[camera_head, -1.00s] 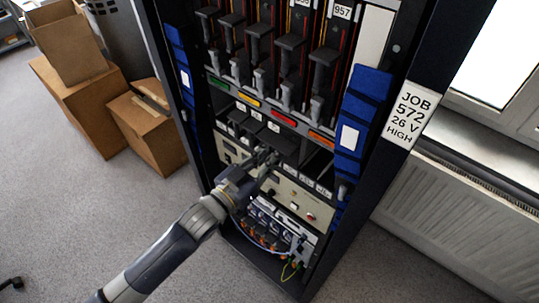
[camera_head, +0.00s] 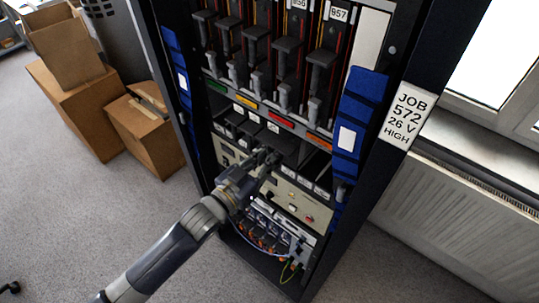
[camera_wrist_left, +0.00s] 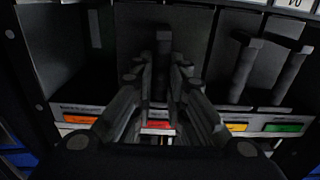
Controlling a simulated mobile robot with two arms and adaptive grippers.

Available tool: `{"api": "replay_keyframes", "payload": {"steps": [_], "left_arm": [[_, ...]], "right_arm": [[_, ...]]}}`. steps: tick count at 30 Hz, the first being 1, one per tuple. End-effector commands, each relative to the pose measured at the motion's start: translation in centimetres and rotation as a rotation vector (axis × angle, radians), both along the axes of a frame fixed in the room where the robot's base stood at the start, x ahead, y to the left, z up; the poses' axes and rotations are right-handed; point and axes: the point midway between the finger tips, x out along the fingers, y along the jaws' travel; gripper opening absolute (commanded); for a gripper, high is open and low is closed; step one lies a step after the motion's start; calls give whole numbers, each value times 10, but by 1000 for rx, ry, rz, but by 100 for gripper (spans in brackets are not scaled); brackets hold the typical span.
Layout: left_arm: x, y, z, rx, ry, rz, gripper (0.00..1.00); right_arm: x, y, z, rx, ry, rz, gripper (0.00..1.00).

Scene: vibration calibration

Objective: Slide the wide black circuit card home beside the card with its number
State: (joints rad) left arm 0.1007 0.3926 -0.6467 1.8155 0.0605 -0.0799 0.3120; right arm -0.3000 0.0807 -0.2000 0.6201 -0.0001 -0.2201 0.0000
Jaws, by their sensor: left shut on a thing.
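My left gripper (camera_head: 264,158) is at the lower row of the rack, below the coloured labels. In the left wrist view, its fingers (camera_wrist_left: 158,88) close around the dark upright handle (camera_wrist_left: 163,45) of a black card, near the red label (camera_wrist_left: 158,127). The card's wide dark body (camera_head: 287,146) shows just behind the gripper in the head view. How far it sits in its slot is not clear. Numbered white tags, one reading 957 (camera_head: 338,14), sit on cards in the upper row. My right gripper is not in view.
Neighbouring card handles (camera_wrist_left: 243,68) stand on one side of the held card in the wrist view; a dark, empty-looking bay (camera_wrist_left: 78,65) is on the other. Beige instrument panels (camera_head: 292,199) and cables lie below. Blue padded strips (camera_head: 357,125) line the rack. Cardboard boxes (camera_head: 145,125) stand left.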

Motion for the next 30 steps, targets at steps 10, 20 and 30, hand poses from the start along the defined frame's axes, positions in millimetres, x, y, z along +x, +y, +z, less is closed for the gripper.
{"api": "replay_keyframes", "payload": {"steps": [10,20,30], "left_arm": [[2,-2,3,-4,-6,-1,0],[2,-1,2,-3,-4,-1,37],[1,-1,-2,1,1,0,37]], "right_arm": [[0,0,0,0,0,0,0],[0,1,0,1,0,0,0],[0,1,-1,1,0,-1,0]]}}
